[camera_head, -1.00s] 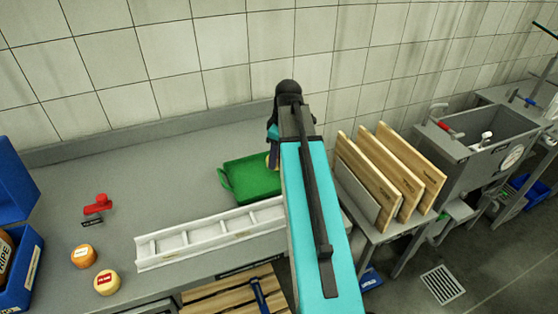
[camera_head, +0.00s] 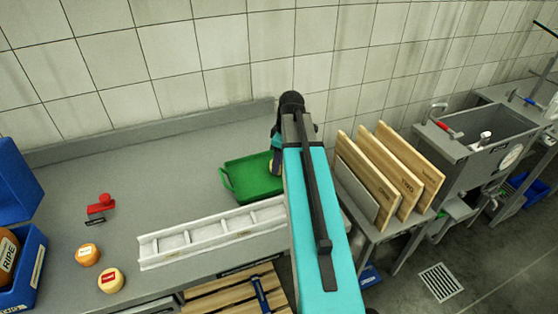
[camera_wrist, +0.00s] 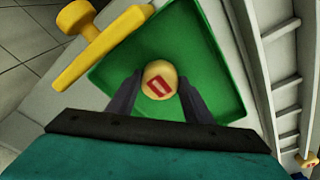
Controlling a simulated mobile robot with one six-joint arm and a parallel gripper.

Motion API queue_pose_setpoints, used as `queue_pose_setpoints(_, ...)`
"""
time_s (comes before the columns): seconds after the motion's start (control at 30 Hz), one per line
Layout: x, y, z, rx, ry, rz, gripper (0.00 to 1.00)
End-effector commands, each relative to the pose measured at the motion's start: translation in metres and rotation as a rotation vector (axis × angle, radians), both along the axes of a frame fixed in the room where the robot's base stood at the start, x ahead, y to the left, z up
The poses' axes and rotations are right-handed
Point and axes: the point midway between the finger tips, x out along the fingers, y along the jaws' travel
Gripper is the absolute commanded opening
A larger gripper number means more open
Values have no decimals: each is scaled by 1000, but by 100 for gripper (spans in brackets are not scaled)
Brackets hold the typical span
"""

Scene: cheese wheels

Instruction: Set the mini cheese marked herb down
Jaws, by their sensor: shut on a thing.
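In the wrist view a small pale yellow mini cheese (camera_wrist: 158,80) with a red-framed label sits between the two dark fingers of my gripper (camera_wrist: 158,88). The label's wording is too small to read. My gripper is shut on this cheese, over the green tray (camera_wrist: 215,60). I cannot tell whether the cheese touches the tray floor. In the head view the tray (camera_head: 235,181) stands on the counter, and my arm hides its right part. Only a sliver of the cheese (camera_head: 272,167) shows beside my gripper (camera_head: 275,160).
A white divided rack (camera_head: 210,238) lies in front of the tray. Two more mini cheeses (camera_head: 88,255) (camera_head: 111,281), a red tool (camera_head: 102,203) and a blue crate (camera_head: 22,270) are left. Wooden boards (camera_head: 385,170) stand right. A yellow bar-shaped thing (camera_wrist: 105,42) shows near the tray.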

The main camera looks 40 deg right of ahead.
Motion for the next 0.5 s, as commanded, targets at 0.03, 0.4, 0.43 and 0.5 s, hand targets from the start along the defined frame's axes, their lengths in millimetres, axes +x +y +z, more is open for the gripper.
queue_pose_setpoints(0.03, 0, 0, -1, 0, 0, 0, 18)
queue_pose_setpoints(0.4, 0, 0, -3, 0, 0, -1, 18)
queue_pose_setpoints(0.43, 0, -1, -4, 0, 0, -1, 18)
queue_pose_setpoints(0.5, 0, -1, -4, 0, 0, -1, 51)
